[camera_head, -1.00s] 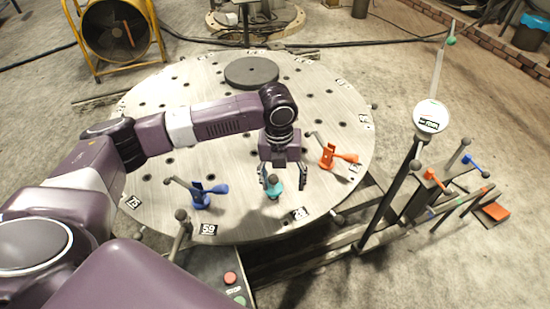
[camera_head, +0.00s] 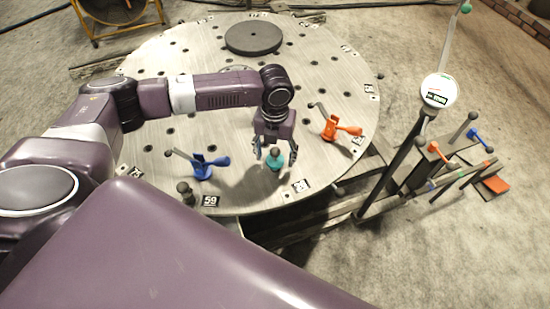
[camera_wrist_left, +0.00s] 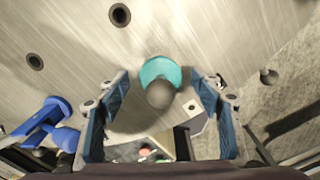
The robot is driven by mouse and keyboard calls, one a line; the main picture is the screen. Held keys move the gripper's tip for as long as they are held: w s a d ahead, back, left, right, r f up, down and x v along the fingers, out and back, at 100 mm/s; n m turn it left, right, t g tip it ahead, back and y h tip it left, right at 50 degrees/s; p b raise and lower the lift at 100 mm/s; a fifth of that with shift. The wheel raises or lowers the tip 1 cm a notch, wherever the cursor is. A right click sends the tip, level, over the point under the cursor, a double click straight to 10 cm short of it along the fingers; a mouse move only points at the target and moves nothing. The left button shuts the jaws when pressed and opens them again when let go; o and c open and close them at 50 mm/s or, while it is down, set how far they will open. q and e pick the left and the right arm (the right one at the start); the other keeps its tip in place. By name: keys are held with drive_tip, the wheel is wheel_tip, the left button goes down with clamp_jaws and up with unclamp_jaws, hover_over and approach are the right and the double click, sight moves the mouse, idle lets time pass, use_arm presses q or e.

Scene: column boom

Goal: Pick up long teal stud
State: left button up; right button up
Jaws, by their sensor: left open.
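The teal stud (camera_head: 275,160) stands upright near the front edge of the round metal table (camera_head: 160,80), with a grey ball on top. My left gripper (camera_head: 271,154) is open close above it, pointing down. In the left wrist view the teal stud (camera_wrist_left: 160,82) shows from above, its ball (camera_wrist_left: 160,94) in line with the gap between the two blue-padded fingers (camera_wrist_left: 155,112). No finger is seen touching it. The stud's length is hard to judge from above. My right gripper is not in view.
A blue clamp-like part (camera_head: 203,167) stands left of the stud and an orange one (camera_head: 338,128) to its right. A black disc (camera_head: 253,38) lies at the table's far side. A post with a round white gauge (camera_head: 438,90) and a rack (camera_head: 450,165) stand at right.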

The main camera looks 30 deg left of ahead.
use_arm(q)
drive_tip(key=c, duration=1.2)
drive_tip(key=shift+r, duration=0.1)
drive_tip(key=shift+c, duration=0.2)
wheel_tip(320, 180, up, 20)
drive_tip(key=b, duration=0.1)
